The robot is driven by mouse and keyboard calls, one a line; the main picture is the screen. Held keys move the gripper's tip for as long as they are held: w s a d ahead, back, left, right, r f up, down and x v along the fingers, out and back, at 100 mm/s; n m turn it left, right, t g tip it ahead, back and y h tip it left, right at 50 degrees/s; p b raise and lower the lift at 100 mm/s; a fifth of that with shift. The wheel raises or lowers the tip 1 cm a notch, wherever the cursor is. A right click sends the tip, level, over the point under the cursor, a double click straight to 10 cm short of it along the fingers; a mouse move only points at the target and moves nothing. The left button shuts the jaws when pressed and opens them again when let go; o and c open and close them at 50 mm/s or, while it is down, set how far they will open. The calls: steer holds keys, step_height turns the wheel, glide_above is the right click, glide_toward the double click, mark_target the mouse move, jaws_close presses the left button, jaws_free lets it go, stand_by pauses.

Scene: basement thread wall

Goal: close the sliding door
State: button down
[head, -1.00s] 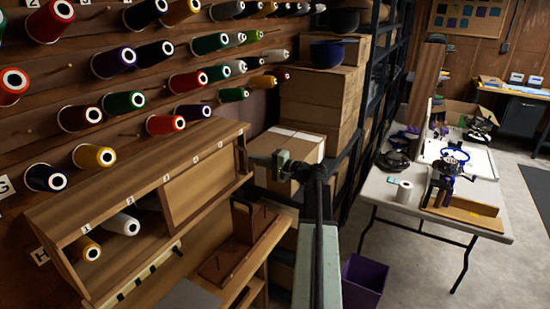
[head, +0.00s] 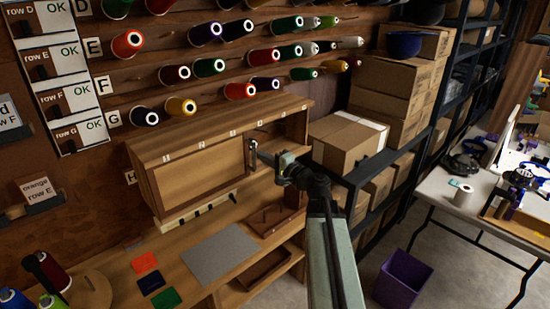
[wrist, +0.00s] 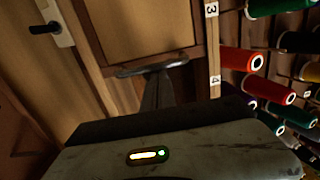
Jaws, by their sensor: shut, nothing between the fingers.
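The right end of the front is open and dark (head: 292,127). My gripper (head: 262,155) is shut and empty, right beside the handle. I cannot tell if they touch.
Thread spools on pegs (head: 208,68) fill the wall above the cabinet. A grey mat (head: 220,254) and coloured swatches (head: 150,281) lie on the bench. Cardboard boxes (head: 350,145) stand to the right, with a purple bin (head: 403,278) on the floor.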

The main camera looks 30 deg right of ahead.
steer(key=shift+s+a+f, duration=0.1)
steer(key=shift+a, duration=0.2)
steer(key=s+d, duration=0.7)
steer(key=s, duration=0.2)
steer(key=shift+s+d, duration=0.2)
steer(key=shift+d, duration=0.05)
